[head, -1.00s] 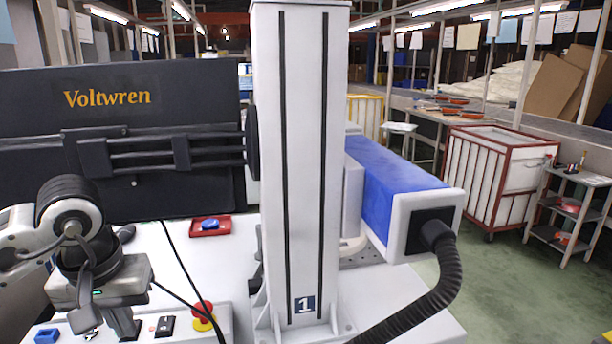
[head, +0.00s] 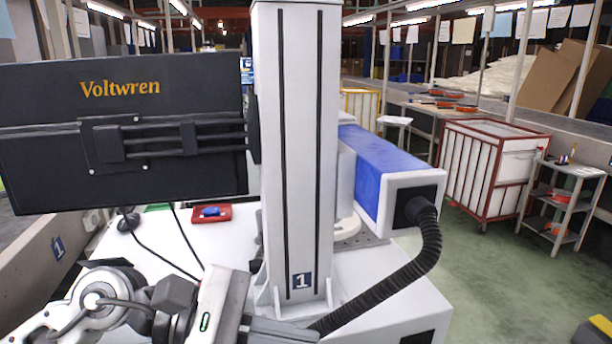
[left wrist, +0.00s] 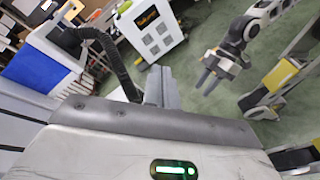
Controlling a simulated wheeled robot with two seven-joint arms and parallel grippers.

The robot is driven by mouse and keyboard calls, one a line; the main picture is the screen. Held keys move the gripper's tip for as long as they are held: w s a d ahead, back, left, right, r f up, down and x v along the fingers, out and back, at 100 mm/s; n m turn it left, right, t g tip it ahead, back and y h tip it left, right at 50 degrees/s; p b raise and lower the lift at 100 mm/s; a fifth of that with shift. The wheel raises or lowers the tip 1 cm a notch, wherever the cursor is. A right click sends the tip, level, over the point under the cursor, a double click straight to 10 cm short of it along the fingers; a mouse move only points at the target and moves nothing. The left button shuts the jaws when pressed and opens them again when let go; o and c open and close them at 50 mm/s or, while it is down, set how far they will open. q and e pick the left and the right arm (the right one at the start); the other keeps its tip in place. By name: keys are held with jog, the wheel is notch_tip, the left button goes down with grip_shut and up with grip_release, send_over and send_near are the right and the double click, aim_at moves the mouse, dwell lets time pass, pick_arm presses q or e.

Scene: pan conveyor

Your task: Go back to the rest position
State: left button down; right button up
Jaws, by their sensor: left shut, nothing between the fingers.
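My left gripper (head: 282,330) is at the bottom of the head view, in front of the foot of the white column. Its fingers point right; it is shut and empty. My right gripper (left wrist: 200,80) shows at the upper right of the left wrist view, above the green floor. Its two dark fingers are apart with nothing seen between them. The right arm is not in the head view.
The white column (head: 297,150) stands close to my left gripper. A blue and white unit (head: 385,180) with a black hose (head: 425,265) is beside it. A dark Voltwren panel (head: 120,165) is at left. Open floor lies right.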

pick_arm(q)
jog(key=w+a+r+n+t+h, duration=0.2)
jog(key=r+n+t, duration=0.4)
jog(key=n, duration=0.5)
jog(key=w+a+r+n+t+h, duration=0.1)
jog(key=w+r+n+t+h, duration=0.15)
jog(key=n+t, duration=0.7)
jog(key=w+a+f+n+t+y, duration=0.2)
jog(key=a+f+n+y, duration=0.4)
jog(key=n+y, duration=0.5)
jog(key=w+a+f+n+t+y, duration=0.15)
jog(key=a+f+n+y, duration=0.45)
jog(key=n, duration=1)
jog(key=s+a+f+n+g+y, duration=0.35)
jog(key=f+n+g, duration=0.25)
jog(key=f, duration=0.3)
jog(key=s+f+n+g+h, duration=0.1)
jog(key=s+f+n+g, duration=0.8)
jog(key=s+f, duration=0.6)
jog(key=w+d+m+t+h+p, duration=0.2)
jog(key=w+d+t+h, duration=0.1)
jog(key=w+d+t, duration=0.2)
jog(key=shift+d+r+t, duration=0.4)
jog(key=shift+d+t, duration=0.25)
jog(key=shift+t, duration=0.15)
jog(key=shift+w, duration=0.1)
